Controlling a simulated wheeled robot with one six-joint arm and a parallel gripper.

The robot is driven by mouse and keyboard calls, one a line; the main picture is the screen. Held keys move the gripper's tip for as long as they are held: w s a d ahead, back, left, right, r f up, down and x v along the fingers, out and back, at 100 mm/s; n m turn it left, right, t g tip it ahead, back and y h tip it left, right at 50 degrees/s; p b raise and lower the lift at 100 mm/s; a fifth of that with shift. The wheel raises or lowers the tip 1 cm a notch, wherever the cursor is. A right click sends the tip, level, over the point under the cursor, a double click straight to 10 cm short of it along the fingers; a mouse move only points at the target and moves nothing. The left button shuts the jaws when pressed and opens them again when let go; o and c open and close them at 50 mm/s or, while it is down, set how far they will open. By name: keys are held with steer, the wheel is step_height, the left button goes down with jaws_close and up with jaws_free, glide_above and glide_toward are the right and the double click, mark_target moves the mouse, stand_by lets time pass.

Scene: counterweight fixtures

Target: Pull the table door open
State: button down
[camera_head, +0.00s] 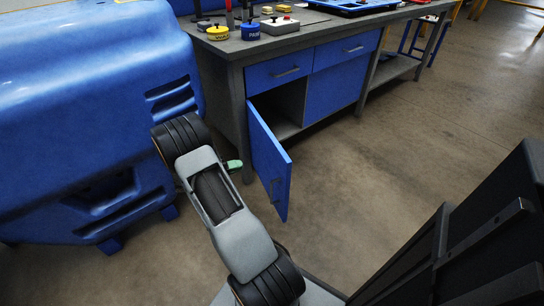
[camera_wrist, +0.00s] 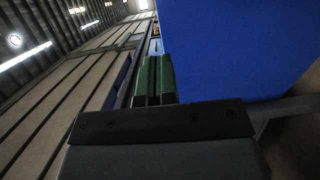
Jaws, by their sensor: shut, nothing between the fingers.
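The blue table door (camera_head: 268,162) stands swung well out from the grey workbench (camera_head: 236,105), hinged on its left side. The open cabinet inside (camera_head: 287,105) shows as a dark space with a grey floor. My gripper (camera_head: 235,165) shows as a green tip left of the door, partly hidden by my arm. In the wrist view its green fingers (camera_wrist: 153,78) are shut and empty, and a broad blue surface, apparently the door (camera_wrist: 235,50), fills the right side. I cannot tell whether they touch.
A large blue machine (camera_head: 85,110) stands close on the left of my arm. Two blue drawers (camera_head: 279,70) are shut above the cabinet. The floor (camera_head: 410,140) to the right is clear.

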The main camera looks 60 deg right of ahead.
mark_target(279, 153)
steer(key=shift+h, duration=0.4)
steer(key=x, duration=0.4)
steer(key=b+x, duration=0.1)
steer(key=x, duration=0.4)
steer(key=b+x, duration=0.1)
steer(key=x, duration=0.4)
steer(key=shift+w+d+f, duration=0.2)
steer(key=shift+d+f, duration=0.15)
steer(key=shift+f, duration=0.05)
steer(key=shift+d, duration=0.1)
